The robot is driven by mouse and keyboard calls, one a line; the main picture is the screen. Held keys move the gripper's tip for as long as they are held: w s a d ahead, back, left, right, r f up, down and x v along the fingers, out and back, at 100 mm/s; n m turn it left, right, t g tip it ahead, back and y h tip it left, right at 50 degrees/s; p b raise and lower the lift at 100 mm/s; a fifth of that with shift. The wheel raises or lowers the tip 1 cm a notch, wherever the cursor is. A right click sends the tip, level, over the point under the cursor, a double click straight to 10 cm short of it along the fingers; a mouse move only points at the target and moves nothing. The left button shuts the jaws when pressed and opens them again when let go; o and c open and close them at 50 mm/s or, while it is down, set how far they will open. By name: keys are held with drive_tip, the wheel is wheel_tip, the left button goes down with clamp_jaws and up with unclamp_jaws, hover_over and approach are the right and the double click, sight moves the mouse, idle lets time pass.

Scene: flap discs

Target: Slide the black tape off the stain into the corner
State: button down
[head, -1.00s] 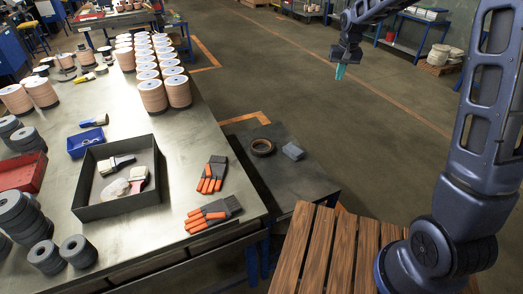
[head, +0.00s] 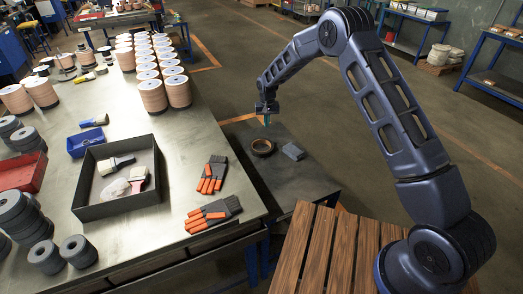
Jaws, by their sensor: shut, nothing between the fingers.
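The black tape (head: 262,148) is a dark ring lying flat on the small dark side table (head: 300,178), toward its far left part. The fingers look shut and empty. I cannot tell from this view whether they touch the tape or the table. No stain can be made out on the table top; any mark under or near the tape is too dark or hidden.
A grey-blue block (head: 292,152) lies right of the tape. The large metal table (head: 190,150) stands close on the left, with gloves (head: 212,172), a black tray (head: 90,205) and spools (head: 172,90). A slatted wooden surface (head: 320,245) is in front. The side table's front half is clear.

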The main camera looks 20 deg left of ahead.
sight(269, 197)
drive_tip(key=a+f, duration=0.1)
drive_tip(key=f, duration=0.3)
drive_tip(key=s+f, duration=0.1)
drive_tip(key=f, duration=0.4)
drive_tip(key=a+f, duration=0.1)
drive_tip(key=f, duration=0.4)
drive_tip(key=shift+s+a+f, duration=0.1)
drive_tip(key=shift+s+a, duration=0.2)
drive_tip(key=shift+a, duration=0.05)
drive_tip(key=shift+s+d, duration=0.3)
drive_tip(key=shift+s, duration=0.3)
drive_tip(key=shift+s+d, duration=0.3)
drive_tip(key=shift+s, duration=0.3)
drive_tip(key=shift+s+d, duration=0.3)
drive_tip(key=shift+s, duration=0.3)
drive_tip(key=s+d, duration=0.4)
drive_tip(key=s, duration=0.4)
drive_tip(key=s+d, duration=0.4)
drive_tip(key=s, duration=0.5)
drive_tip(key=s+d, duration=0.4)
drive_tip(key=s, duration=0.4)
drive_tip(key=shift+s+d, duration=0.2)
drive_tip(key=shift+d, duration=0.2)
